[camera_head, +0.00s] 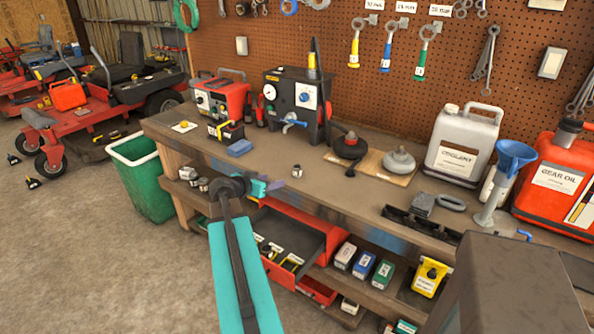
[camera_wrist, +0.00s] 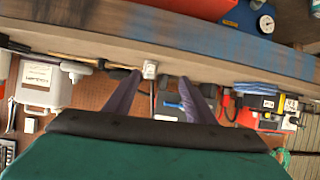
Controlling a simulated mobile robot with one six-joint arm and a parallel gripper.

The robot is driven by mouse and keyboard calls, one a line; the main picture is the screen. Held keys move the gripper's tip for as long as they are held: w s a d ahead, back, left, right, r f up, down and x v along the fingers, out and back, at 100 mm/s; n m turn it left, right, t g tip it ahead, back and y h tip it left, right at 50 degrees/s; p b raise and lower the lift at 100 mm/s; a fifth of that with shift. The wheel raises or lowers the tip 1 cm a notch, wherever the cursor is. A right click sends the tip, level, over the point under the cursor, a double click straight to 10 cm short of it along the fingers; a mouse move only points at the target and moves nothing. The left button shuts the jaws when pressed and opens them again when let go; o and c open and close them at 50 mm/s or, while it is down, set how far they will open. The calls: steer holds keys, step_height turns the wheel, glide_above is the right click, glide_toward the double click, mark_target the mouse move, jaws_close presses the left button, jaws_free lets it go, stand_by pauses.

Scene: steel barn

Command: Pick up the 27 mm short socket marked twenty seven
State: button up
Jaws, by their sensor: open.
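My gripper (camera_head: 276,186) is in front of the workbench's front edge, near the middle-left of the head view. In the wrist view my gripper (camera_wrist: 157,88) shows two dark purple fingers spread apart with nothing held between them.
A red drawer (camera_head: 312,240) is open below. A green bin (camera_head: 143,180) stands at the left.

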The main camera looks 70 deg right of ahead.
mark_target(294, 169)
steer(key=r, duration=0.1)
steer(key=s+d+r, duration=0.1)
steer(key=r, duration=0.1)
steer(key=shift+s+d+m, duration=0.3)
steer(key=shift+s+d, duration=0.05)
steer(key=shift+s, duration=0.05)
steer(key=shift+d+f, duration=0.1)
steer(key=p+x, duration=0.2)
steer(key=x, duration=0.5)
steer(key=shift+d, duration=0.15)
steer(key=shift+s+d+f+p, duration=0.2)
steer(key=shift+d+p, duration=0.15)
steer(key=shift+d, duration=0.15)
steer(key=shift+d, duration=0.1)
